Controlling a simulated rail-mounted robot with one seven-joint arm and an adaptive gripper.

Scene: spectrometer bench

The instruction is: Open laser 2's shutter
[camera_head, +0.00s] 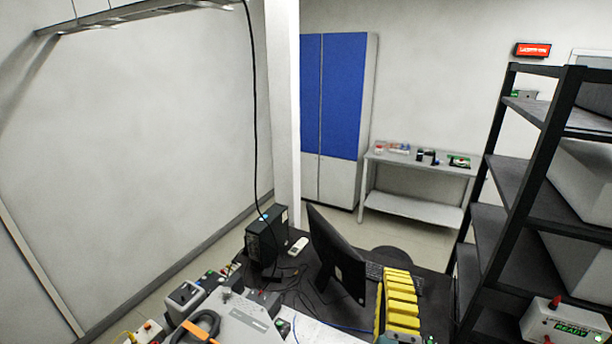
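I cannot single out laser 2 or its shutter in this view. Several small control boxes with red and green buttons stand at the lower left, including a grey box (186,296) and a pale box with a red button (150,331) cut by the bottom edge. Their labels are too small to read. A white box with a red knob and a green lit display reading READY (565,325) sits at the lower right on the dark shelf rack. My gripper is not in view.
A dark bench holds a black monitor (336,255), a black case (266,232), a keyboard (405,277) and a yellow ribbed object (401,300). A black cable hangs above. The dark rack (508,195) stands right; a side table (412,208) and blue-doored cabinet (342,95) stand behind.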

